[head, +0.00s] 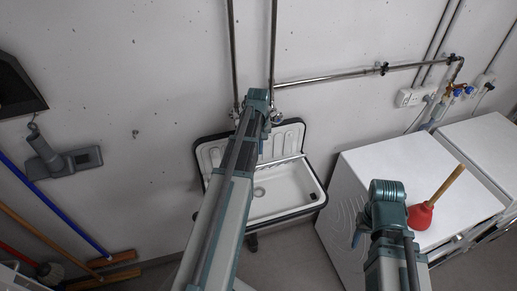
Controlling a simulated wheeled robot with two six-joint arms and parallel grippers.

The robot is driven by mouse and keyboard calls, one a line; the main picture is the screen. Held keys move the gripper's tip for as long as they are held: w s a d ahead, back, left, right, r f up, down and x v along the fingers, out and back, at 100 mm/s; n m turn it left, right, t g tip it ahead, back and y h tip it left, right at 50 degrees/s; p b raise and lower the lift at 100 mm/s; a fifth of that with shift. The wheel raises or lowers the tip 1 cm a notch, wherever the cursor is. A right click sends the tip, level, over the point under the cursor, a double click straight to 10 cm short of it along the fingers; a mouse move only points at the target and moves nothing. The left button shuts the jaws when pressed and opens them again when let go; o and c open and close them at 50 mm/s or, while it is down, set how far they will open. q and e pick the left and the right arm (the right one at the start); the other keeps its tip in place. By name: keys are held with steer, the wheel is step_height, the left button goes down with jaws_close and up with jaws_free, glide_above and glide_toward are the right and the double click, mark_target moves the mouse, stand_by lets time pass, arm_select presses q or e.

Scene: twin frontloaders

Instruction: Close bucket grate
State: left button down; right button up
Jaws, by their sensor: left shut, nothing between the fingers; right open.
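A white sink (312,193) with a dark rim is mounted on the wall in the middle of the head view. Its basin is empty, with a drain at the bottom. A thin pale bar (283,162) runs across the back of the basin; it may be the bucket grate seen nearly edge-on, but I cannot tell its exact angle. My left gripper (264,141) is shut and empty in front of the sink's backsplash, partly hidden by its own arm. My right gripper (357,239) is open and empty beside the white washing machine, right of the sink, mostly hidden behind its wrist.
A white front-loader (375,165) stands right of the sink, with a red plunger (421,215) on top. A second white machine (485,145) is beyond it. Pipes run along the wall above. Brooms (60,210) lean at the left.

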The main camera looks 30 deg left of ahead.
arm_select(q)
step_height(320, 180, down, 5)
steer(key=b, duration=0.3)
steer(key=shift+r+b, duration=0.1)
steer(key=shift+b, duration=0.25)
arm_select(e)
step_height(320, 180, down, 5)
steer(key=shift+r, duration=0.15)
arm_select(q)
steer(key=shift+d, duration=0.1)
